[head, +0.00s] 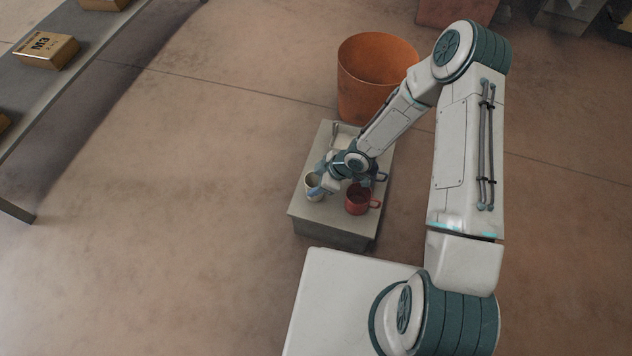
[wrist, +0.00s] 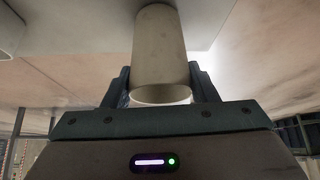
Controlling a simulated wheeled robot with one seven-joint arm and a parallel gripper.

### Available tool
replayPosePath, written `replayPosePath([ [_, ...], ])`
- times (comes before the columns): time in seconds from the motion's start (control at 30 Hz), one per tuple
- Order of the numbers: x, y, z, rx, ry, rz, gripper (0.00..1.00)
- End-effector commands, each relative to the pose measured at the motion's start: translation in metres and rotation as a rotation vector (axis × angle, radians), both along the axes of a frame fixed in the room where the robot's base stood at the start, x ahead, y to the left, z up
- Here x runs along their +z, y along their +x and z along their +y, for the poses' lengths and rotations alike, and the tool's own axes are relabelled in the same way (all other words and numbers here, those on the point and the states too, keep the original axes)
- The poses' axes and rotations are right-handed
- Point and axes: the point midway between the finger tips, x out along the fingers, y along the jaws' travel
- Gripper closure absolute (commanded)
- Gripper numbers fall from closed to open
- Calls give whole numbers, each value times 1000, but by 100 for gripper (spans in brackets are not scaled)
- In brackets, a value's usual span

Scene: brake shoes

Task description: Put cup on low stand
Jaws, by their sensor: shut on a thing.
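A cream cup (head: 314,188) is at the left side of the low grey stand (head: 307,217) in the head view. My gripper (head: 325,184) is beside it and shut on it. In the wrist view the cup (wrist: 161,50) is between the two dark fingers of my gripper (wrist: 163,88), one on each side. The cup looks upright in the head view. I cannot tell whether its base touches the stand. A red mug (head: 357,200) stands on the stand to the right of my gripper.
A pale object (head: 345,139) is at the far end of the stand, partly hidden by my arm. An orange bin (head: 374,78) stands on the floor behind the stand. A grey bench (head: 62,88) with golden boxes (head: 42,50) is at the left. Floor between is clear.

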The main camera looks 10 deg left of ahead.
Motion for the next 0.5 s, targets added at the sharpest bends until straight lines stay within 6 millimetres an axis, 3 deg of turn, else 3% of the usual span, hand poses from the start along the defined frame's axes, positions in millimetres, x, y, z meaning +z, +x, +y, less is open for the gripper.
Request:
replayPosePath([
  [0.17, -3, 0, 0, 0, 0, 0, 70],
  [0.2, -2, 0, 0, 0, 0, 0, 42],
  [0.27, -2, 0, 0, 0, 0, 0, 25],
  [0.5, -2, 0, 0, 0, 0, 0, 25],
])
